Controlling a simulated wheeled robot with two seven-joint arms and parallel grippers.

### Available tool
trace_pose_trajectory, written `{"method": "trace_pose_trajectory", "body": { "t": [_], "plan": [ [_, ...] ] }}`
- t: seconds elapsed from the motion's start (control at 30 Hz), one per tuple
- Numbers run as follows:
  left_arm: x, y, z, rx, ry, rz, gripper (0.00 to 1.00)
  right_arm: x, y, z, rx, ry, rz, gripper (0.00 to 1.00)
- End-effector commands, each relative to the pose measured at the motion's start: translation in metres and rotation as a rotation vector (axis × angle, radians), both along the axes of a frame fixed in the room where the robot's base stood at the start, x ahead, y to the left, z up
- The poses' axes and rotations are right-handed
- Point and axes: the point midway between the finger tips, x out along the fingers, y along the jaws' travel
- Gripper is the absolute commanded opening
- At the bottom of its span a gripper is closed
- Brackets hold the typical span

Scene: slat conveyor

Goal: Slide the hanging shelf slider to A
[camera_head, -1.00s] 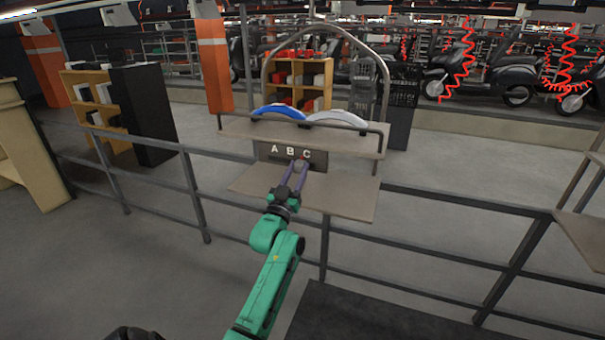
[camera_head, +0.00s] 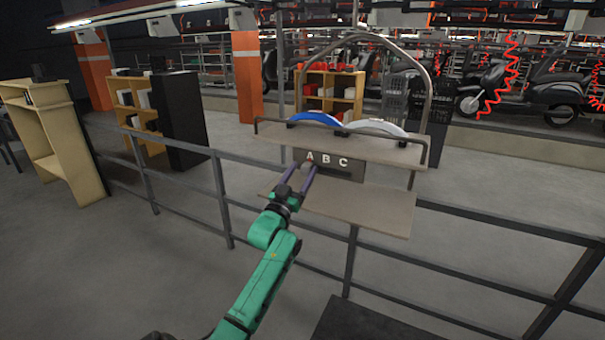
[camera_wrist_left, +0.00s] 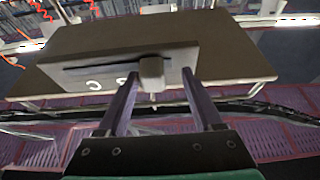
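The hanging shelf (camera_head: 358,208) has a dark panel (camera_head: 356,168) marked A, B and C from left to right, with a slot. In the left wrist view the panel (camera_wrist_left: 100,58) appears upside down, and the pale block-like slider (camera_wrist_left: 151,74) sits toward the slot's right end, the A side. My left gripper (camera_head: 302,167) is at the panel's left part, just below the A. The letter A is hidden there. My right gripper is not in view.
A blue arc (camera_head: 315,119) and a white arc (camera_head: 374,127) lie on the shelf's upper board (camera_head: 280,143). A dark railing (camera_head: 225,205) runs in front of and beside the shelf. Bookcases (camera_head: 55,135) stand at the left, scooters (camera_head: 520,92) at the back right.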

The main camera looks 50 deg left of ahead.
Motion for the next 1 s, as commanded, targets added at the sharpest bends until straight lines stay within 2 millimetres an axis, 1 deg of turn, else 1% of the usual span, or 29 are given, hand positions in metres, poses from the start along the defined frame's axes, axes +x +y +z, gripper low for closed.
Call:
{"method": "trace_pose_trajectory", "body": {
  "t": [0.17,0.27,0.37,0.6,0.7,0.83,1.0],
  "plan": [
    [-0.002,-0.002,-0.002,0.0,-0.001,-0.001,0.68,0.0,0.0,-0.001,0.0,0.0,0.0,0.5],
    [-0.012,-0.005,-0.008,-0.001,0.001,-0.003,0.68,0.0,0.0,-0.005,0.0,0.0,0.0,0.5],
    [-0.03,-0.011,-0.018,0.0,0.002,-0.001,0.68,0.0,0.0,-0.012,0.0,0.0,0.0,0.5],
    [-0.09,-0.03,-0.046,-0.003,0.003,0.001,0.68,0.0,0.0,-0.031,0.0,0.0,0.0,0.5],
    [-0.111,-0.037,-0.053,-0.001,0.003,0.001,0.68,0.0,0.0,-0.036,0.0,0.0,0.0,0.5],
    [-0.125,-0.042,-0.057,-0.002,0.0,0.001,0.68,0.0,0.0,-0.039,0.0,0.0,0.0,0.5],
    [-0.128,-0.043,-0.056,-0.001,-0.001,0.001,0.68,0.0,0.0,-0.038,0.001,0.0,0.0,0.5]
  ]
}}
